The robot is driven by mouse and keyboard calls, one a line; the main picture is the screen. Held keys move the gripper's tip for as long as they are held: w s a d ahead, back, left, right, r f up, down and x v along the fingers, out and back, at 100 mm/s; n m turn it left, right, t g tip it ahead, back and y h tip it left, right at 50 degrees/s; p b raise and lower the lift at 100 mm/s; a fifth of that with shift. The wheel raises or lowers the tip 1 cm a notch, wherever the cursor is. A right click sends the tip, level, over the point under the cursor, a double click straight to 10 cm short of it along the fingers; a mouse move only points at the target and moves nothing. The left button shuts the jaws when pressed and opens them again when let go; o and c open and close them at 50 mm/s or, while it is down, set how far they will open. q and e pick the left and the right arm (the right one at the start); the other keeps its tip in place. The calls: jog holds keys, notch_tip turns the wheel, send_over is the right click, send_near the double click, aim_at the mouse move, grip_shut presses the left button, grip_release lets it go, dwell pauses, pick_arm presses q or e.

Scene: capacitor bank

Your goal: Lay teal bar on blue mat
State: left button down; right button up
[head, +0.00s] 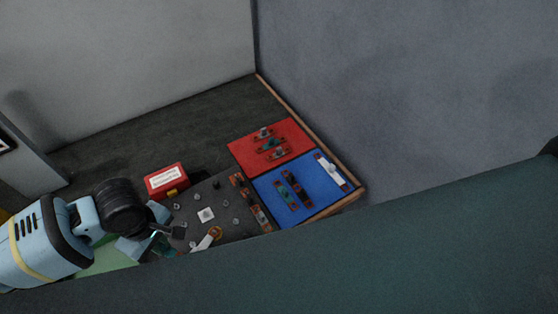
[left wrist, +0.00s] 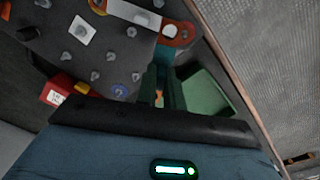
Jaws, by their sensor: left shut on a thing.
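My left gripper (head: 172,236) is low over the near left part of the dark board in the head view. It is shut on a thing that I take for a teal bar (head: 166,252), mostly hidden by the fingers. In the left wrist view the gripper (left wrist: 163,80) shows dark green shapes with a small copper-coloured spot between them. The blue mat (head: 318,204) lies to the right of the board, apart from the gripper. A teal-and-copper bar (head: 285,195), a dark bar (head: 298,188) and a white bar (head: 331,171) lie on it. My right gripper is not in view.
The dark board (head: 190,218) carries several metal posts and a white bar with a copper end (head: 207,240). Several dark-and-copper parts line its right side. A red mat (head: 295,135) with several bars lies behind the blue mat. A red box (head: 166,180) stands at the back left.

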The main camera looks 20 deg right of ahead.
pick_arm(q)
jog(key=w+a+r+m, duration=0.1)
jog(key=w+r+m, duration=0.1)
jog(key=r+m, duration=0.3)
jog(key=w+a+r+m, duration=0.1)
jog(key=r+m, duration=0.4)
jog(key=r, duration=0.5)
jog(key=shift+w+a+r, duration=0.15)
jog(key=shift+w+a, duration=0.2)
jog(key=shift+w, duration=0.25)
